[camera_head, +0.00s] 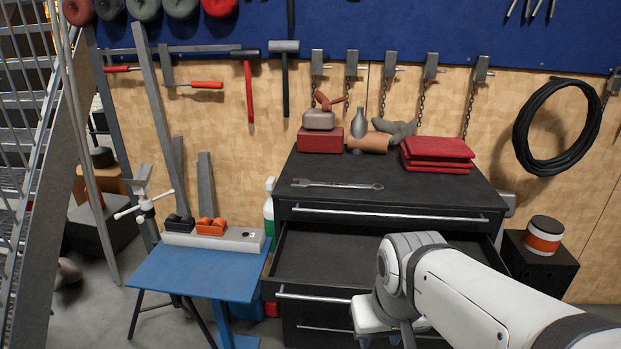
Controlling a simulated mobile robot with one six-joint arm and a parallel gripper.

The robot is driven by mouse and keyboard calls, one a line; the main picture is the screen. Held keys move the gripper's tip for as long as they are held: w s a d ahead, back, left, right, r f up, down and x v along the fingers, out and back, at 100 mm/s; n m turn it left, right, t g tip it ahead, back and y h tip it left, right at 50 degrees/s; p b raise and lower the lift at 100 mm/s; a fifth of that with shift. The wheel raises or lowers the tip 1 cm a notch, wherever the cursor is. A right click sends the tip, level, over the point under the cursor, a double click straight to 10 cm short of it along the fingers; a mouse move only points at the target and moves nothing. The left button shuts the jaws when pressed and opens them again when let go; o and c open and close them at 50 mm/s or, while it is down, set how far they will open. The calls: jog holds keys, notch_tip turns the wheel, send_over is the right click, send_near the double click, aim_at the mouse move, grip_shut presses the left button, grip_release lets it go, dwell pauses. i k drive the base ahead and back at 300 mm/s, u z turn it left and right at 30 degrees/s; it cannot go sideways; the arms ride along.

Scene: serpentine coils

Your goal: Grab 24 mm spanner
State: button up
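A silver spanner (337,184) lies flat on the dark top of the tool cabinet (430,196), near its front edge. Its size marking is too small to read. My white arm reaches in from the lower right, in front of the cabinet. The end of my arm with my gripper (385,322) points down in front of the open drawer, below and to the right of the spanner and apart from it. The fingers are partly hidden and cut off by the lower picture edge, so their opening does not show.
An upper drawer (325,255) stands open and looks empty. A blue bench (205,275) stands left. A black cable coil (557,127) hangs right.

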aim_at(303, 184)
jog(key=u, duration=0.05)
jog(key=i, duration=1)
jog(key=z, duration=0.1)
